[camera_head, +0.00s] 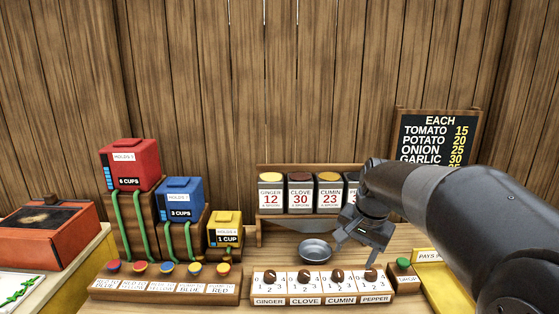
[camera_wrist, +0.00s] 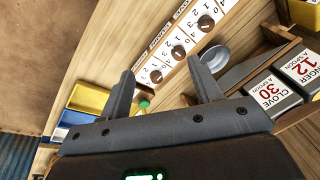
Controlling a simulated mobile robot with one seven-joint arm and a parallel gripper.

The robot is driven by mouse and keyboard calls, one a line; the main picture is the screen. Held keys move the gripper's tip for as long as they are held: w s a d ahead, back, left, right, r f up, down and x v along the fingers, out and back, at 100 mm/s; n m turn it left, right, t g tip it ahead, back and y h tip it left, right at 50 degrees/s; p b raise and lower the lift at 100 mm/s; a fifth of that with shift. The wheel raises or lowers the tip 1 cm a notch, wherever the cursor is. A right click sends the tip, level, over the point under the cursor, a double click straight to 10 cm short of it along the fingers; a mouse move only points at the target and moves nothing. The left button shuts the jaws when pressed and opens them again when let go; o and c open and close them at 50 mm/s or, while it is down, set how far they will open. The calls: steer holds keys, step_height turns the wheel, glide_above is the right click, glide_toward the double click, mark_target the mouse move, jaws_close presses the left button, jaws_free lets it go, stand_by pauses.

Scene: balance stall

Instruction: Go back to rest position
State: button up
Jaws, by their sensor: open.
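My gripper (camera_head: 366,238) hangs over the right part of the counter, just above the row of spice dials, with my dark arm coming in from the right. In the wrist view my gripper (camera_wrist: 165,90) shows two separate fingers with nothing between them but counter. It is apart from the grey metal bowl (camera_head: 315,250), which sits left of it on the counter. The bowl also shows in the wrist view (camera_wrist: 214,58). The pepper dial (camera_head: 370,275) is just below the gripper.
Spice tins (camera_head: 300,193) stand on a wooden rack behind the bowl. Red (camera_head: 130,163), blue (camera_head: 180,198) and yellow (camera_head: 225,230) dispensers stand at left above a button panel (camera_head: 165,285). A green button (camera_head: 403,263) and yellow tray (camera_head: 440,285) are at right. A price board (camera_head: 436,140) stands behind.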

steer(key=s+a+n+t, duration=0.1)
steer(key=s+n, duration=0.2)
steer(key=s, duration=0.8)
steer(key=s+a+f+n+t+h, duration=0.1)
steer(key=s+n, duration=0.3)
steer(key=s, duration=0.7)
steer(key=shift+a+f+t, duration=0.15)
steer(key=shift+a+t, duration=0.1)
steer(key=shift+t, duration=0.25)
